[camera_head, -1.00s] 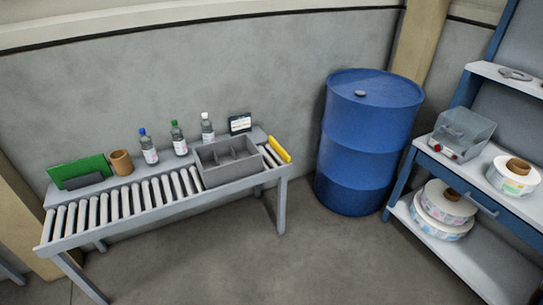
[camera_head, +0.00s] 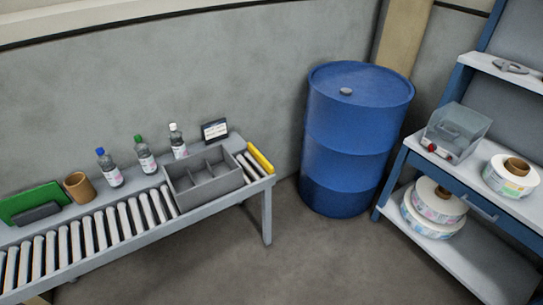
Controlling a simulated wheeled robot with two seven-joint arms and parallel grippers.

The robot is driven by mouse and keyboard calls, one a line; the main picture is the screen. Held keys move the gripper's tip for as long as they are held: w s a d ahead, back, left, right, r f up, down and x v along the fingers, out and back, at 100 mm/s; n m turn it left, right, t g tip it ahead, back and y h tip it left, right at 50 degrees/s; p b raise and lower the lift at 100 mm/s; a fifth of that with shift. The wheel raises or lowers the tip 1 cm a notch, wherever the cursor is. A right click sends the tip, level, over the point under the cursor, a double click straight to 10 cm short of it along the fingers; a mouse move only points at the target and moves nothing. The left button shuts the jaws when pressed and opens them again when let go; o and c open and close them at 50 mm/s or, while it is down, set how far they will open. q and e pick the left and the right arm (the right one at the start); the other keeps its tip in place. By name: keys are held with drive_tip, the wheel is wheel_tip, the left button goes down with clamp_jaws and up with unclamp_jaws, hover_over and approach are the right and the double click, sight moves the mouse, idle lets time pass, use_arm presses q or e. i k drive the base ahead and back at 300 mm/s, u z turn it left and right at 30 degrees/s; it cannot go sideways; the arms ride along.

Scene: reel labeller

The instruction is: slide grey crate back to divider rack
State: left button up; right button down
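The grey crate (camera_head: 205,189) is an open box with inner partitions. It sits on the right part of the roller conveyor (camera_head: 62,263), close to the yellow end piece (camera_head: 261,158). At the far left of the conveyor's back ledge, a green panel (camera_head: 32,203) stands behind a dark grey piece (camera_head: 37,214); I cannot tell whether either belongs to a divider rack. Neither of my grippers is in view.
A brown cup (camera_head: 79,187), several capped bottles (camera_head: 145,158) and a small sign (camera_head: 215,131) stand along the back ledge. A blue drum (camera_head: 350,140) stands right of the conveyor. A blue shelf bench (camera_head: 455,178) holds reels (camera_head: 511,176). Floor in front is clear.

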sight(203, 176)
drive_tip(key=u, duration=0.2)
drive_tip(key=i, duration=0.75)
drive_tip(key=u, duration=0.6)
